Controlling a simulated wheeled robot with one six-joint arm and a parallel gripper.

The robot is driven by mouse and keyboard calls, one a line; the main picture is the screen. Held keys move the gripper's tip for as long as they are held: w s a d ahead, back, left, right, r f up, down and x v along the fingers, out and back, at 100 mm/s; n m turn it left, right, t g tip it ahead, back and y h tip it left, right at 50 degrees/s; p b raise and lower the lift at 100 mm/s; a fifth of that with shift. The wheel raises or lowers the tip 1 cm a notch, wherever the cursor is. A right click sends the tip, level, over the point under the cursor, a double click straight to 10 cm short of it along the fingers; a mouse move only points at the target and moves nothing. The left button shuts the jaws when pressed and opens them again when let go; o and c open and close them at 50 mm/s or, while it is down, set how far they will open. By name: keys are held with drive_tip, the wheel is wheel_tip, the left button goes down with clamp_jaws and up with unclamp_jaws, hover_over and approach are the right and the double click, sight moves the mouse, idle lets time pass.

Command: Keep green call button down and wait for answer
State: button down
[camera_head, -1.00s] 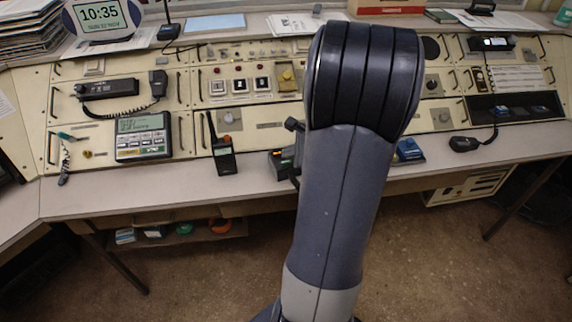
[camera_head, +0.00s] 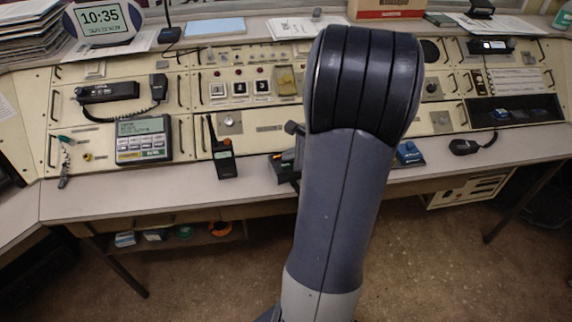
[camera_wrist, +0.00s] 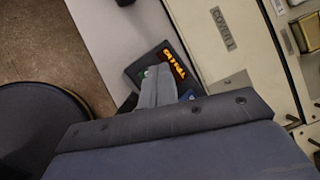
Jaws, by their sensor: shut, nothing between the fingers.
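A small dark desk unit (camera_head: 281,168) stands on the console's front ledge, partly hidden behind my arm in the head view. In the wrist view the same unit (camera_wrist: 170,60) shows lit orange characters and a green call button (camera_wrist: 146,73). My gripper (camera_wrist: 158,72) is shut and empty. Its fingertips are over the unit, right beside the green button and covering part of it. I cannot tell whether they touch it or whether it is down. In the head view my arm hides the gripper.
A blue-topped device (camera_head: 408,153) sits right of my arm. A corded microphone (camera_head: 472,144) lies on the right. The ledge (camera_head: 100,196) is bare in front.

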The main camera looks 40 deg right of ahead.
idle(0.8)
drive_tip(key=shift+f+b, duration=0.45)
drive_tip(key=shift+b, duration=0.05)
drive_tip(key=shift+f+b, duration=0.35)
idle(1.8)
drive_tip(key=shift+r, duration=0.1)
idle(0.9)
drive_tip(key=shift+r+p, duration=0.65)
drive_tip(key=shift+r, duration=0.05)
drive_tip(key=shift+r, duration=0.1)
wheel_tip(320, 180, up, 5)
drive_tip(key=p, duration=0.4)
idle(0.4)
